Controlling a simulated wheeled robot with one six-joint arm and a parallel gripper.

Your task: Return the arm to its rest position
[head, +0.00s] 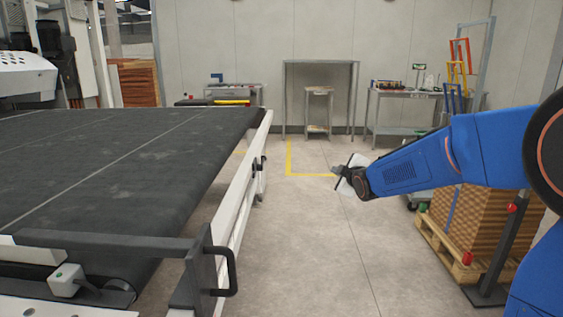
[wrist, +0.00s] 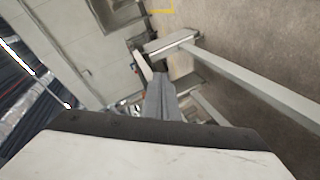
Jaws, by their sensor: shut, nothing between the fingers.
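My blue arm reaches in from the right in the head view, roughly level over the floor. My gripper (head: 338,170) is at its left end, small and pointing left and away, clear of the conveyor. In the wrist view the grey fingers of my gripper (wrist: 161,97) lie together in the middle with no gap seen between them. Nothing shows in the fingers. The wrist view is tilted, with the floor at the upper right.
A dark conveyor belt (head: 110,150) with a white side rail (head: 238,195) fills the left. A pallet (head: 445,250) of stacked brown boards stands under my arm at right. Work tables (head: 400,95) line the back wall. The floor (head: 310,240) between is clear.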

